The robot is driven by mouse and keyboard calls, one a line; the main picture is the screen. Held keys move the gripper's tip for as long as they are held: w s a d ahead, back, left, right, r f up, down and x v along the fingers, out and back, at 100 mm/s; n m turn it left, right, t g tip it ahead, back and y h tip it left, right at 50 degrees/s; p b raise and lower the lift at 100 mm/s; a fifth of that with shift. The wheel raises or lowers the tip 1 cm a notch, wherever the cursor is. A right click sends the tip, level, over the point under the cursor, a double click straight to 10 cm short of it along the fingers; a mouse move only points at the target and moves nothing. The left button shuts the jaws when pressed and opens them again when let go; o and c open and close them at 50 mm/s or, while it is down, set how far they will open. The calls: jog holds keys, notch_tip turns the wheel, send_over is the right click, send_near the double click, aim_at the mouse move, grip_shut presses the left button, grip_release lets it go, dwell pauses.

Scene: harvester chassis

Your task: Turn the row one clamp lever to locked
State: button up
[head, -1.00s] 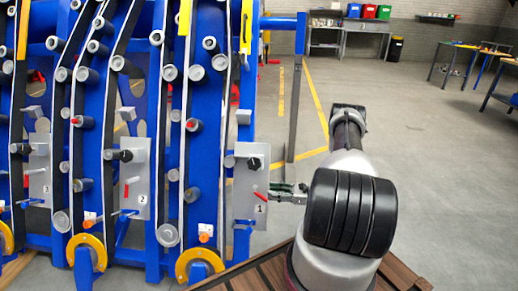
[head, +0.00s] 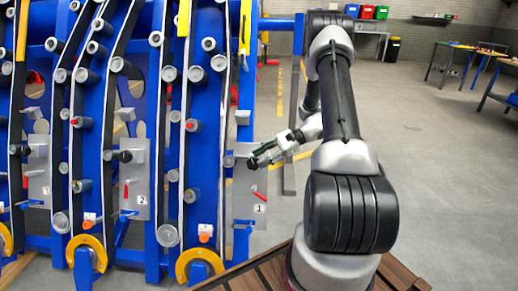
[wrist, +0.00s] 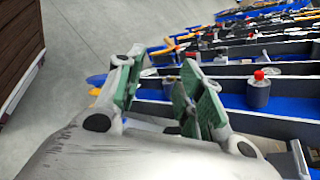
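The row one panel (head: 245,208) is a grey plate marked 1 on the blue chassis. Its red clamp lever (head: 260,196) slants down to the right, and a black knob (head: 254,163) sits above it. My gripper (head: 260,156) is in front of the knob, above the red lever and apart from it. Whether it touches the knob cannot be told. In the wrist view the green-padded fingers (wrist: 160,95) stand apart with nothing seen between them. The row one lever cannot be made out there.
Panels marked 2 (head: 136,190) and 3 (head: 39,180) stand to the left, with their red levers near upright. Rollers and belts fill the blue chassis. A red-capped roller (wrist: 260,90) shows right of the fingers.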

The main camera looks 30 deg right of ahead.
notch_tip(320, 180, up, 6)
jog(key=s+a+n+g+h, duration=0.1)
jog(key=s+a+n, duration=0.1)
jog(key=shift+a+g, duration=0.2)
jog(key=shift+g, duration=0.2)
jog(key=shift+s+f, duration=0.1)
